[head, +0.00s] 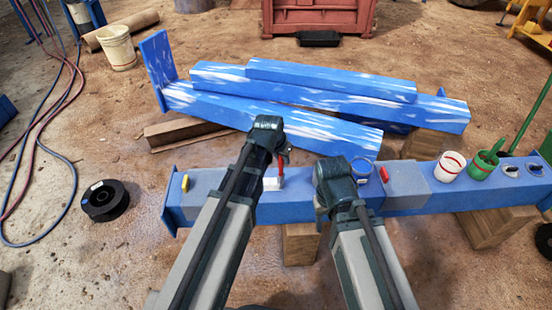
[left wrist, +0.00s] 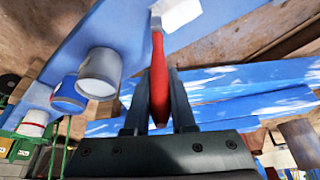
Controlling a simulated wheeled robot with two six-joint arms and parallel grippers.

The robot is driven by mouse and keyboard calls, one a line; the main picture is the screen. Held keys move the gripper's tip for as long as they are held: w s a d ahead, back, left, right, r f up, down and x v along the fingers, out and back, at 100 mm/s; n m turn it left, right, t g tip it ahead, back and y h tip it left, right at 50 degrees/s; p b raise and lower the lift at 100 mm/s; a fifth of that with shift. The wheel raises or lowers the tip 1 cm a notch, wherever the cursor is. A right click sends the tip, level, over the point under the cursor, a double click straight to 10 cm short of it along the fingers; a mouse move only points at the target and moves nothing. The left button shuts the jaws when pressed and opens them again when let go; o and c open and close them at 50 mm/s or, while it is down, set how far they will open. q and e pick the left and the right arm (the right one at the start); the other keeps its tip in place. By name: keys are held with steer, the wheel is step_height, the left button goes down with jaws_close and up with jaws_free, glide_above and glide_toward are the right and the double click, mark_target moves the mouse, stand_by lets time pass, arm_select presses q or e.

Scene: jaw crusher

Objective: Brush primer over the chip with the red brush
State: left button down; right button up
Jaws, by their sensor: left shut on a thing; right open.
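My left gripper (head: 284,154) is shut on the red brush (head: 281,168) above the blue beam (head: 225,200). In the left wrist view the brush's red handle (left wrist: 159,85) stands between the two fingers (left wrist: 158,115), its pale head pointing away toward the beam. A white patch (head: 272,184) shows on the beam by the brush; I cannot tell whether it is the chip or whether the bristles touch it. A grey pot (left wrist: 100,72) stands on the beam. My right gripper (head: 322,205) is open beside the beam; its fingers are mostly hidden by its own wrist.
Stacked blue beams (head: 300,95) lie behind.

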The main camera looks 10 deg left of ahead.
arm_select(q)
steer(key=shift+w+d, duration=0.1)
steer(key=shift+d, duration=0.3)
steer(key=shift+w+a+f, duration=0.1)
steer(key=shift+w+a, duration=0.05)
steer(key=shift+w, duration=0.25)
steer(key=shift+a, duration=0.1)
steer(key=a, duration=0.2)
steer(key=s+a, duration=0.1)
steer(key=shift+a, duration=0.35)
